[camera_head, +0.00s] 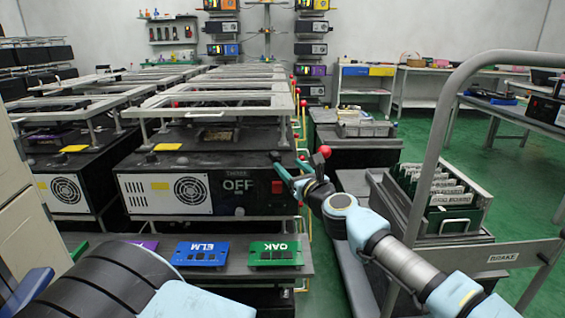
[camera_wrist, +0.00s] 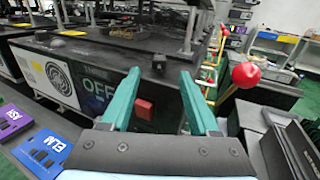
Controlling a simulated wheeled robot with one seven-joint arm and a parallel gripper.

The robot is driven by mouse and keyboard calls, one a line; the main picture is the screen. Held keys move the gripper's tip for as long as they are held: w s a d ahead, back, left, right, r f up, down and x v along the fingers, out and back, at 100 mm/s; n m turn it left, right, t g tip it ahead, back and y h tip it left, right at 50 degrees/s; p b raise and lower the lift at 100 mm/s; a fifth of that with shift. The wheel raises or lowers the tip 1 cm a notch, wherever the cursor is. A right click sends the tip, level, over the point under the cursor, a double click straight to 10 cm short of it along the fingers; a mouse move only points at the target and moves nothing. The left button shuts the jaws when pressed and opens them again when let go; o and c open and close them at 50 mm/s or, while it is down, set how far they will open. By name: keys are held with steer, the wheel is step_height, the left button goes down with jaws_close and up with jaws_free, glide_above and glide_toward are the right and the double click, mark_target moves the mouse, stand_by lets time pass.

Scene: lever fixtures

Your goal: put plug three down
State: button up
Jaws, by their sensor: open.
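My gripper (camera_head: 290,168) is open at the right front corner of a black machine (camera_head: 255,153) marked OFF. In the wrist view its two teal fingers (camera_wrist: 160,75) are spread with nothing held between them. A small black piece (camera_wrist: 158,63) stands at the machine's top edge, just beyond the fingertips. A red switch (camera_wrist: 144,109) on the machine's front shows between the fingers; it also shows in the head view (camera_head: 277,187). A red ball knob (camera_wrist: 245,75) is right of the fingers, apart from them. I see no label reading plug three and cannot tell which part it is.
A blue ELM plate (camera_head: 201,253) and a green OAK plate (camera_head: 276,253) lie on the shelf below the machine. Yellow rails (camera_head: 304,125) run along its right side. A cart with a grey handle (camera_head: 440,130) and a card bin (camera_head: 440,190) stands at the right.

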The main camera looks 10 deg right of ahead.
steer(key=s+a+f+n+g+y, duration=0.1)
steer(key=s+a+f+n+g, duration=0.1)
steer(key=a, duration=0.5)
steer(key=s+a+f+n+g+y, duration=0.1)
steer(key=a+f+n+g+y, duration=0.1)
steer(key=a+f+n+g, duration=0.3)
steer(key=s+a+f+n+g+y, duration=0.2)
steer(key=a+f+n+g, duration=0.2)
steer(key=a+f, duration=0.4)
steer(key=shift+s+a+f+n, duration=0.2)
steer(key=shift+s+a+n, duration=0.25)
steer(key=shift+n, duration=0.35)
steer(key=s+a+f+n+g+h, duration=0.1)
steer(key=s+f+n+g+h, duration=0.25)
steer(key=s+n+g, duration=0.35)
step_height(320, 180, up, 17)
steer(key=a+n+t+h, duration=0.1)
steer(key=n+h, duration=0.4)
steer(key=n, duration=0.7)
steer(key=shift+s+n+t, duration=0.15)
steer(key=shift+n+t, duration=0.25)
steer(key=shift+t, duration=0.1)
